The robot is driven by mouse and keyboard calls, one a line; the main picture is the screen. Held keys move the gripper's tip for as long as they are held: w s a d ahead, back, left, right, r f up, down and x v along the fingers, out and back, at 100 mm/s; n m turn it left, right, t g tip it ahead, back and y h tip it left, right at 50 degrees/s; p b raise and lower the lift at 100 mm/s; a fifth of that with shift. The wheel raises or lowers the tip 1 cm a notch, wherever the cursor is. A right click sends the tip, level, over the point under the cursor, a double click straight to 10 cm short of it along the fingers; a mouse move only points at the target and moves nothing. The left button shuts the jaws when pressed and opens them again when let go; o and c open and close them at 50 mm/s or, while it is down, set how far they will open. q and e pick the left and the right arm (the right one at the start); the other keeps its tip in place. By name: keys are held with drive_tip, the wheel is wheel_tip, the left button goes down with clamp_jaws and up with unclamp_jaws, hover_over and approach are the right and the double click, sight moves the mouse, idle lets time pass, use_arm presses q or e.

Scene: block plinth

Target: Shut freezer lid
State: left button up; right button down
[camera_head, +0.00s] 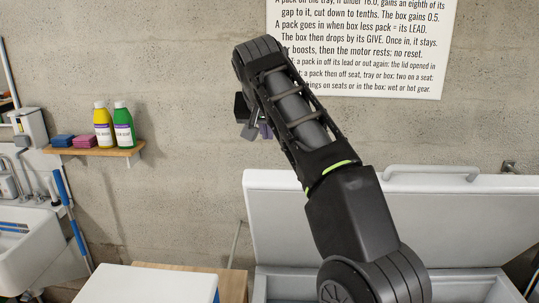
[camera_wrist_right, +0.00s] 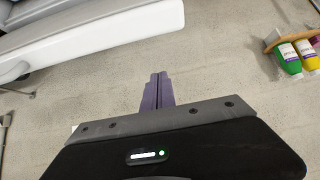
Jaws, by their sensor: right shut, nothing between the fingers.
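The white freezer lid (camera_head: 275,218) stands raised against the wall at right in the head view, with a pale bar handle (camera_head: 430,172) along its top edge. The freezer body (camera_head: 480,288) is below it, its opening partly visible. My right arm crosses in front of the lid and hides its middle. My right gripper (camera_head: 263,131) is up near the wall, left of the lid and apart from it. In the wrist view its purple fingers (camera_wrist_right: 157,92) are shut together and empty. A white panel edge, probably the lid (camera_wrist_right: 120,35), shows at upper left there. My left gripper is not in view.
A wooden shelf (camera_head: 95,151) with a yellow bottle (camera_head: 103,126), a green bottle (camera_head: 123,126) and sponges is at left. A sink (camera_head: 30,240) is below it. A white-topped box (camera_head: 150,284) stands beside the freezer. A printed sign (camera_head: 400,50) hangs above.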

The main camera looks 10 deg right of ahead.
drive_tip(key=shift+s, duration=0.15)
drive_tip(key=w+f, duration=0.1)
drive_tip(key=f, duration=0.1)
drive_tip(key=w+d+f, duration=0.1)
drive_tip(key=w+f, duration=0.1)
drive_tip(key=f, duration=0.1)
drive_tip(key=w+f+b, duration=0.1)
drive_tip(key=f, duration=0.2)
drive_tip(key=shift+w+d+f, duration=0.15)
drive_tip(key=shift+w+f, duration=0.05)
drive_tip(key=shift+w, duration=0.05)
drive_tip(key=shift+s+f+b, duration=0.25)
drive_tip(key=shift+s+b, duration=0.05)
drive_tip(key=shift+s, duration=0.2)
drive_tip(key=shift+a, duration=0.2)
